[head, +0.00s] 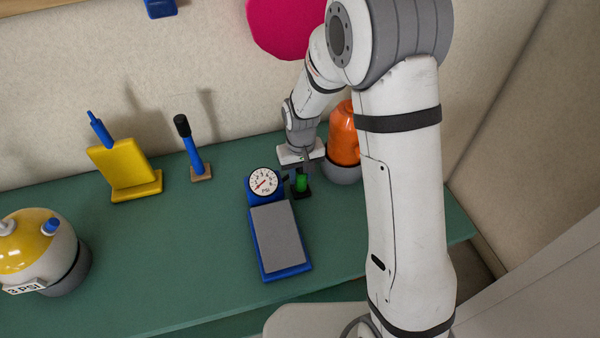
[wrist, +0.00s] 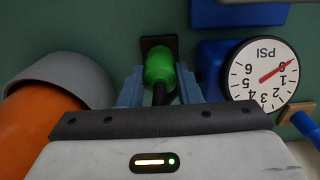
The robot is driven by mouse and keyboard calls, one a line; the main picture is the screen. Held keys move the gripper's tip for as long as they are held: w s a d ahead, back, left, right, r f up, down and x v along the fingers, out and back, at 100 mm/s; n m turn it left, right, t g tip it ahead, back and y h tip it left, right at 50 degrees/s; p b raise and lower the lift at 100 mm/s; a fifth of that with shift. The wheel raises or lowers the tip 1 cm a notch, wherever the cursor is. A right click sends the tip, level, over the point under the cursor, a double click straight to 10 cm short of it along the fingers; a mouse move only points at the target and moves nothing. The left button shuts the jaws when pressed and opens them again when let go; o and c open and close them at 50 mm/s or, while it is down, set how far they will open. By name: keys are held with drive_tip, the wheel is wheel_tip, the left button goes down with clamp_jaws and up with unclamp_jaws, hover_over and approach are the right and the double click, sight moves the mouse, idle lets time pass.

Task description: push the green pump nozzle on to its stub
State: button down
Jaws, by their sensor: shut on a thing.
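The green pump nozzle (head: 301,182) stands low over a small dark base (head: 303,194) on the table, just right of the pump's dial. My gripper (head: 301,170) points down at it from above. In the wrist view my gripper (wrist: 159,82) has a finger on each side of the green nozzle (wrist: 159,66) and is shut on it. A dark hose or stem runs from the nozzle toward the gripper body. The nozzle's end meets or covers the dark square base (wrist: 158,44); the stub is hidden, so I cannot tell how far they overlap.
The blue foot pump (head: 281,238) with its PSI dial (head: 263,182) is close left of my gripper. An orange and grey object (head: 343,138) stands close right.

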drive_tip(key=shift+f, duration=0.35)
drive_tip(key=c, duration=1)
unclamp_jaws()
wheel_tip(320, 180, up, 8)
drive_tip(key=shift+f+b, duration=0.1)
drive_tip(key=shift+b, duration=0.4)
